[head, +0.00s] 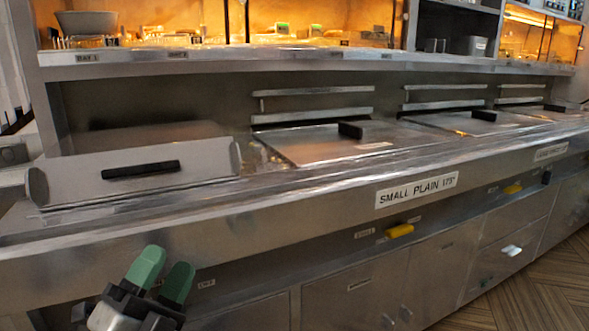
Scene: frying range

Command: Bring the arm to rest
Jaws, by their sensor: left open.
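My left gripper (161,273) shows at the lower left of the head view, with two green fingertips pointing up. The fingers stand apart with nothing between them, so it is open and empty. It is in front of the steel front of the frying range (250,243), below the worktop edge. I cannot tell how far it is from the panel. My right gripper is not in view.
Fryer lids with black handles lie along the counter: a tilted one at left (85,178), one in the middle (315,143), one at right (455,122). A yellow handle (400,231) sticks out of the front. Wooden floor (540,290) is clear at lower right.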

